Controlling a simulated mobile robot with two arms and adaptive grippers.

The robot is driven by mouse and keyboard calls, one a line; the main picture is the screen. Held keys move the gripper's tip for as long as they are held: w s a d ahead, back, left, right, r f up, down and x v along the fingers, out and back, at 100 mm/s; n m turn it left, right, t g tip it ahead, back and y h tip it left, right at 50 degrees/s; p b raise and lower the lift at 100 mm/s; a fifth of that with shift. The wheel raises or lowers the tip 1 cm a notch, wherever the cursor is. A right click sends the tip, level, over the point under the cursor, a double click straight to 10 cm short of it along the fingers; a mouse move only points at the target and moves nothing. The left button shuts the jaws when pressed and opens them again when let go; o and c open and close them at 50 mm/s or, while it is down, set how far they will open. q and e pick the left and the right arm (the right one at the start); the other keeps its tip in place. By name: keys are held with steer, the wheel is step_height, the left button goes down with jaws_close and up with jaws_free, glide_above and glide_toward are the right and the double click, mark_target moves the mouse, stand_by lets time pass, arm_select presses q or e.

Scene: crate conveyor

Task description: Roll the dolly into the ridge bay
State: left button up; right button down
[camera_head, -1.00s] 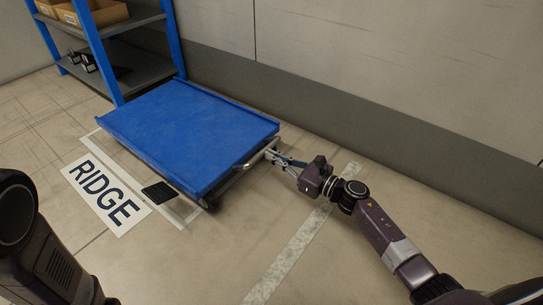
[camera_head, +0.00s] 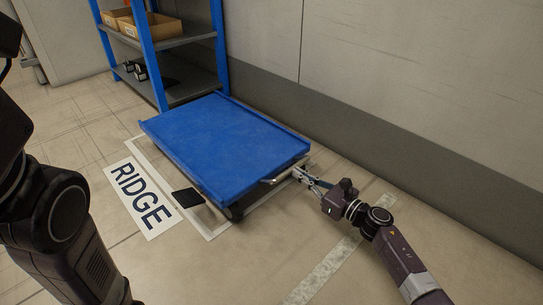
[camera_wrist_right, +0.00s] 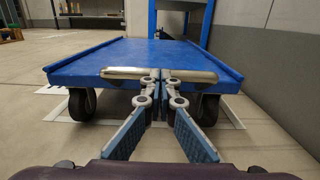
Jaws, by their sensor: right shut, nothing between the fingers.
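The blue flat-topped dolly (camera_head: 225,145) stands on the floor over the taped outline (camera_head: 150,158) beside the RIDGE floor label (camera_head: 140,197). In the wrist view the dolly (camera_wrist_right: 150,54) shows two dark wheels and a metal handle bar (camera_wrist_right: 119,73) on its near edge, with white tape on both sides. My right gripper (camera_head: 300,174) is shut and empty at the handle (camera_head: 277,179). Its closed fingertips (camera_wrist_right: 160,76) overlap the middle of the bar; I cannot tell if they touch it. My left arm is at the left edge, its gripper out of view.
A blue-post shelf (camera_head: 163,70) with cardboard bins (camera_head: 150,24) stands just behind the dolly. A grey wall (camera_head: 370,115) runs along its right side. A dark pad (camera_head: 187,198) lies by the label. The floor at the front is open, crossed by a pale strip (camera_head: 325,268).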

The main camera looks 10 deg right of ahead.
steer(key=shift+x, duration=3.05)
steer(key=p+v, duration=0.2)
steer(key=v, duration=0.8)
